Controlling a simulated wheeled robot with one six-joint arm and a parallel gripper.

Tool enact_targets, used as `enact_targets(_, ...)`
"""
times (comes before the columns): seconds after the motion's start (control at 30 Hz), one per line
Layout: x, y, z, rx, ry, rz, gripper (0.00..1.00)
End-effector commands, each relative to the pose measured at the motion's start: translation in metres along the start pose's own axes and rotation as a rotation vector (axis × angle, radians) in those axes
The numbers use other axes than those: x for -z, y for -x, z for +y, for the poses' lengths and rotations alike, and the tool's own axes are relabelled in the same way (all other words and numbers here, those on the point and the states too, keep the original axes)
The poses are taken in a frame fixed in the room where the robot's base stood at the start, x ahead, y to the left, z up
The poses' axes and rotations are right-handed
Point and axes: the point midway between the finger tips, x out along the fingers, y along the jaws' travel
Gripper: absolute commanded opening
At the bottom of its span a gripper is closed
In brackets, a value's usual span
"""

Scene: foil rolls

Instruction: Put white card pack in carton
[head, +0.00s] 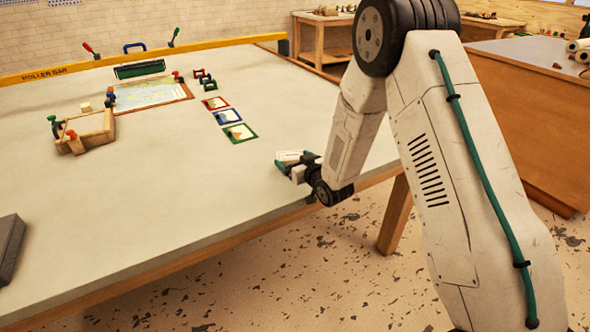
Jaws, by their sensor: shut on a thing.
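My gripper (287,165) is over the near right part of the table, close to its front edge. It is shut on a small white thing, which appears to be the white card pack (289,155). The pack is small in this view, and the gripper partly hides it. I cannot tell whether it touches the table. No carton can be made out for certain. A dark grey box-like thing (9,248) is cut off at the left edge. A tan wooden box-like frame (91,130) with coloured knobs sits at the far left.
Several small colour-framed cards (227,116) lie in a row beyond my gripper. A board with a printed sheet (148,93) and a green bar (139,69) are farther back. A yellow rail (170,51) runs along the back. The table's (170,190) middle is clear.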

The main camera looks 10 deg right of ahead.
Motion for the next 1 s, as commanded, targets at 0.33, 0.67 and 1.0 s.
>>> enact_targets(0.33,-0.035,-0.006,0.000,0.000,0.000,0.001,0.56)
enact_targets(0.67,-0.037,-0.006,0.000,0.000,0.000,0.000,1.00)
enact_targets(1.0,-0.035,0.003,0.001,-0.001,0.000,-0.002,1.00)
